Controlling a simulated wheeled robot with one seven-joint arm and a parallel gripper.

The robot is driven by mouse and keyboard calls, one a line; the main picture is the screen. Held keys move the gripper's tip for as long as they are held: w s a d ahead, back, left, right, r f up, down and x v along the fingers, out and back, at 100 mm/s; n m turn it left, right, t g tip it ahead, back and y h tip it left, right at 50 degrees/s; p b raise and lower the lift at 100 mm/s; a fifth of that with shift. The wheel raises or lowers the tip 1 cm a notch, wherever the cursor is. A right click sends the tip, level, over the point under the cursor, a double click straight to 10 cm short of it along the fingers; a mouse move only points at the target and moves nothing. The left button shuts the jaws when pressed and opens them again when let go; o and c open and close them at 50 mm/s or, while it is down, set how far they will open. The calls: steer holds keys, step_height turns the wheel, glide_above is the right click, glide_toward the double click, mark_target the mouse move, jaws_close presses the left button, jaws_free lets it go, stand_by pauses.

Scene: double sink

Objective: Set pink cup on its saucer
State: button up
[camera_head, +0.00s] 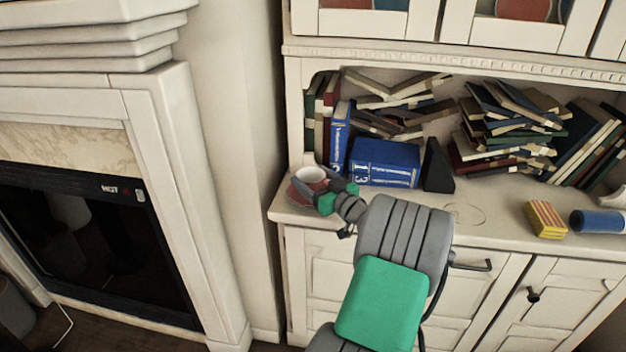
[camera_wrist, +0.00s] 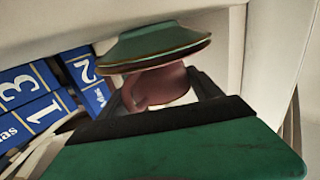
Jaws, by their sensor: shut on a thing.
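The pink cup (camera_head: 311,174), pale inside, is upright at the left end of the cabinet counter. Its saucer (camera_head: 294,194) lies on the counter beneath it, reddish on top in the head view. In the wrist view, which appears upside down, the saucer (camera_wrist: 155,47) shows a green outside and a gold rim, next to the base of the cup (camera_wrist: 165,84). My gripper (camera_head: 331,189) reaches in from the right and is shut on the cup, with dark fingers on both sides in the wrist view. The rim hides whether cup and saucer touch.
A black wedge (camera_head: 437,166), a yellow-striped block (camera_head: 545,219) and a blue cylinder (camera_head: 598,221) lie further right. The counter's left edge and side panel (camera_head: 297,120) are close to the saucer.

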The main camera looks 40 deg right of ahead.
steer(key=shift+f+b, duration=0.35)
steer(key=shift+b, duration=0.15)
steer(key=o, duration=1.5)
steer(key=shift+r, duration=0.1)
steer(key=shift+r+p, duration=0.35)
steer(key=shift+p, duration=0.2)
steer(key=s+b, duration=0.1)
steer(key=s, duration=0.2)
steer(key=s+b, duration=0.1)
steer(key=s, duration=0.3)
steer(key=s+a+b, duration=0.1)
steer(key=s, duration=0.3)
steer(key=shift+f, duration=0.35)
steer(key=shift+s+a+r, duration=0.1)
steer(key=shift+s+r, duration=0.15)
steer(key=shift+s, duration=0.3)
